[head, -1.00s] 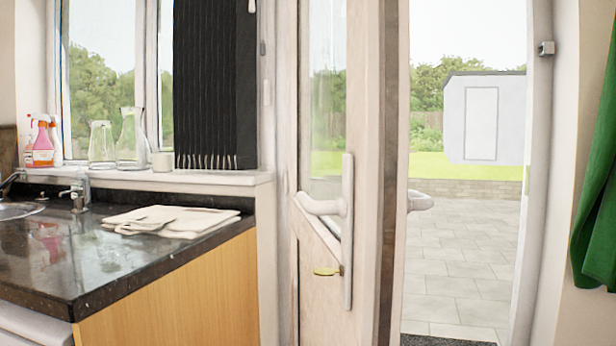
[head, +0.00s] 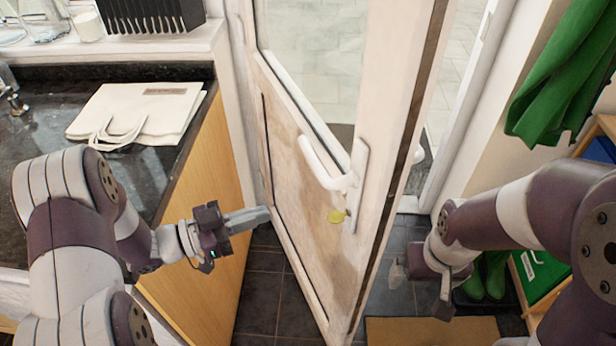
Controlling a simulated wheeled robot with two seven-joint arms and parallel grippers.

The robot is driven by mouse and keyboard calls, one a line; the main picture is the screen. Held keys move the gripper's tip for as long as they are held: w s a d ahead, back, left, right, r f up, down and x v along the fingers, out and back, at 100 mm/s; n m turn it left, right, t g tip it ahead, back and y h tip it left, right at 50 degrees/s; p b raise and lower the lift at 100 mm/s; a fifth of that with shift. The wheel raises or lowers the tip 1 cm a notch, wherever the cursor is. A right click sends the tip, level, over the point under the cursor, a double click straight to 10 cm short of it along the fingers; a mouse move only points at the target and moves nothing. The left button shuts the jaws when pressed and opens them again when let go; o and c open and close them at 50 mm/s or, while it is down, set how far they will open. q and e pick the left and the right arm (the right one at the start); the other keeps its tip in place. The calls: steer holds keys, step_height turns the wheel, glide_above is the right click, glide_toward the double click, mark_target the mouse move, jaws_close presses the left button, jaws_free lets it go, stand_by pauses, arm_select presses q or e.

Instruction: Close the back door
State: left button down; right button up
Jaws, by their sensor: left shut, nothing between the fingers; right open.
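The white back door (head: 385,90) stands ajar, swung inward, with a narrow gap to the outside along its right edge. Its white lever handle (head: 325,168) is on the inner face, with a yellow key tag (head: 337,216) below it. My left gripper (head: 262,217) is shut and empty, left of the door's lower panel and short of the handle; I cannot tell whether it touches the panel. My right gripper (head: 418,290) is open and empty, to the right of the door's free edge, low over the floor. Part of the outer handle shows past the edge.
A dark granite counter (head: 50,125) with a folded cloth bag (head: 140,110) is on the left. A green garment (head: 565,75) hangs at the right, above green boots (head: 487,275) and a wooden shelf (head: 545,290). A brown mat (head: 430,330) lies on the dark tiled floor.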

arm_select(q)
steer(key=x, duration=1.4)
steer(key=shift+r+p, duration=0.15)
steer(key=shift+p, duration=0.3)
steer(key=shift+s, duration=0.1)
